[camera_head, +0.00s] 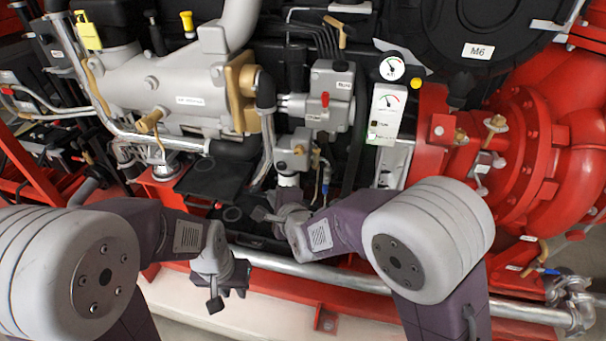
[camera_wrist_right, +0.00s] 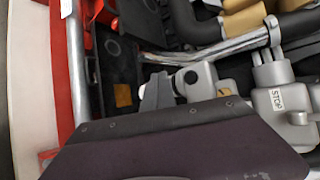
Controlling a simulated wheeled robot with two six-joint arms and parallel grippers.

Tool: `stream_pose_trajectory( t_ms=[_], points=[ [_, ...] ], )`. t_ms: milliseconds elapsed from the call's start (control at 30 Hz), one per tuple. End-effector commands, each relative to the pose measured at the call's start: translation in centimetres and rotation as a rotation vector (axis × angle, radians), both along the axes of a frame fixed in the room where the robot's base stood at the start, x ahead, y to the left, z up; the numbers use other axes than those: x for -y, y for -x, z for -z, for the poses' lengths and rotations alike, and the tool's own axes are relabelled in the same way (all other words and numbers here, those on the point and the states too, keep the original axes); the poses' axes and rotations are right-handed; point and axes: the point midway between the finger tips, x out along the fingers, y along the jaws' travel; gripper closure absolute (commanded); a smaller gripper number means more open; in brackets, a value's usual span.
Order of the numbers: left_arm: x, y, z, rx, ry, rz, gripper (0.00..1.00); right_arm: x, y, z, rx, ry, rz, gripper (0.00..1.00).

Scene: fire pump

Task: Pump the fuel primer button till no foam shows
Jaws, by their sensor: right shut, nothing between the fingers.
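A grey housing with a round black cap (camera_wrist_right: 190,77), likely the primer button, shows in the right wrist view beside the box labelled STOP (camera_wrist_right: 281,99). I see no foam.
A long silver pipe (camera_head: 300,268) runs along the front above the red frame. A curved metal pipe (camera_wrist_right: 225,46) passes close by the black cap. Gauges (camera_head: 391,68) and a red pump casing (camera_head: 520,150) stand to the right. The pale floor in front is clear.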

Motion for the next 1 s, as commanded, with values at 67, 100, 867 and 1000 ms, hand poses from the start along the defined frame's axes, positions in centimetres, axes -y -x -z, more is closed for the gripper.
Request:
stream_pose_trajectory(
  t_ms=[67, 100, 867, 1000],
  points=[
    [0.0, 0.0, 0.4, 0.000, 0.000, 0.000, 0.75, -0.7, 0.5, 0.1, 0.004, -0.004, -0.017, 1.00],
    [0.0, 0.0, 0.4, 0.000, 0.000, 0.000, 0.75, -1.0, 0.7, 0.1, 0.005, -0.003, -0.023, 1.00],
    [0.0, 0.0, -0.1, 0.001, 0.000, 0.000, 0.75, -0.3, -3.6, 0.0, 0.005, -0.003, -0.027, 1.00],
    [0.0, 0.0, -0.2, 0.001, 0.000, 0.000, 0.75, 0.1, -5.6, 0.1, 0.005, -0.003, -0.025, 1.00]
  ],
)
